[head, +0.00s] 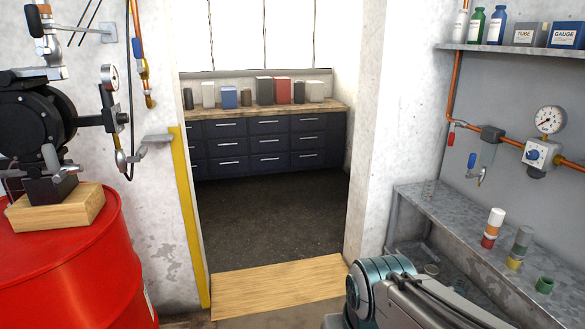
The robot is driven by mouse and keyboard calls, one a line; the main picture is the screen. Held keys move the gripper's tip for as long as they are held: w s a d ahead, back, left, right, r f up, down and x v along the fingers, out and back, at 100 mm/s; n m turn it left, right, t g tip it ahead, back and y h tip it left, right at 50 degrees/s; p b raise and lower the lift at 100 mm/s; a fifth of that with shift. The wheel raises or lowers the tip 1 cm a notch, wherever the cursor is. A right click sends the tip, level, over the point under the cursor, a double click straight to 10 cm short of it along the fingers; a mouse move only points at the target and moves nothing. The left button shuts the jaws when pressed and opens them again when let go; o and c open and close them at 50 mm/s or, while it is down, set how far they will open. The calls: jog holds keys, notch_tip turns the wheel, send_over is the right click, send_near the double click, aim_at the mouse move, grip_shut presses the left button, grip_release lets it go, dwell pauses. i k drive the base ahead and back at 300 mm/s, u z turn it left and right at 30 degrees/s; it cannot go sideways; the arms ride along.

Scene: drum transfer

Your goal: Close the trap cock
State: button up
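On the right wall a small trap with a dark top and grey bowl (488,150) hangs on the copper pipe. Just below and left of it is a small metal cock (480,178) with an upright blue lever (472,160), which looks like the trap cock. Whether it is open or shut is too small to tell. A red-handled valve (452,134) sits on the pipe to the left. Part of my arm shows at the bottom right, below and left of the cock and apart from it. My gripper's fingers are not in view.
A metal bench (440,200) runs below the trap, with several coloured cups on it. A pressure gauge (549,120) and blue-knobbed regulator (538,155) are to the right. A shelf (520,50) is above.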

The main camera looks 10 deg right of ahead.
aim_at(473, 156)
jog(key=z, duration=1.05)
jog(key=i, duration=2.5)
jog(key=z, duration=0.55)
